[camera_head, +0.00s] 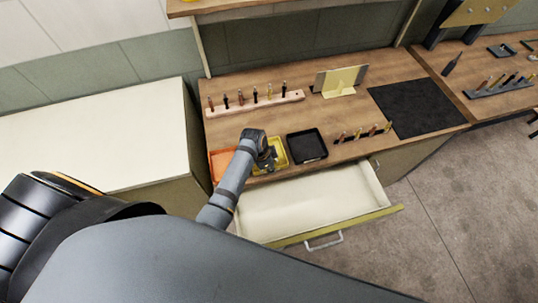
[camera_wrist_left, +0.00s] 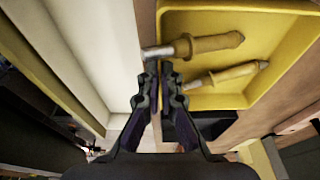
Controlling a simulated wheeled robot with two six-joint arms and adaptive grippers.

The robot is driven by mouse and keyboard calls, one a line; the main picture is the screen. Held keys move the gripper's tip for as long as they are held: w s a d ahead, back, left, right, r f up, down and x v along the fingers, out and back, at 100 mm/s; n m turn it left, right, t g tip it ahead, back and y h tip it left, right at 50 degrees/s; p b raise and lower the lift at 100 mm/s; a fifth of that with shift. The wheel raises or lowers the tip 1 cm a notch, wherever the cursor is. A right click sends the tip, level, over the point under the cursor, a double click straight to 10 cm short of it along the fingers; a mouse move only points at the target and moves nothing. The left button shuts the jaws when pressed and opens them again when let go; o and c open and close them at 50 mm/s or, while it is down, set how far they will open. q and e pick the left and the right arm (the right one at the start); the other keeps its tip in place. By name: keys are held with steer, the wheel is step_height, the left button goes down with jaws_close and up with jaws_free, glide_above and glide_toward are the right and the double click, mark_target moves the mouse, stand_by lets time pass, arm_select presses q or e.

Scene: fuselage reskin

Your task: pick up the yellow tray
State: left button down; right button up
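The yellow tray (camera_head: 281,147) is at the front edge of the wooden workbench, between an orange tray (camera_head: 222,163) and a black tray (camera_head: 306,146). It fills the upper right of the left wrist view (camera_wrist_left: 220,98) and holds two yellow-handled tools (camera_wrist_left: 212,43). My left gripper (camera_head: 267,163) covers part of the yellow tray. In the left wrist view its fingers (camera_wrist_left: 160,75) are close together, one on each side of the tray's wall, and look shut on it. Whether the tray is lifted cannot be told. My right gripper is not in view.
An open drawer (camera_head: 300,209) sticks out below the bench front. A wooden rack of tools (camera_head: 255,101) and a small stand (camera_head: 340,80) are farther back. A black mat (camera_head: 418,107) lies at the right. A white-topped cabinet (camera_head: 95,135) stands at the left.

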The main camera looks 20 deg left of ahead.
arm_select(q)
steer(key=shift+r+p, duration=0.9)
steer(key=shift+r, duration=1.65)
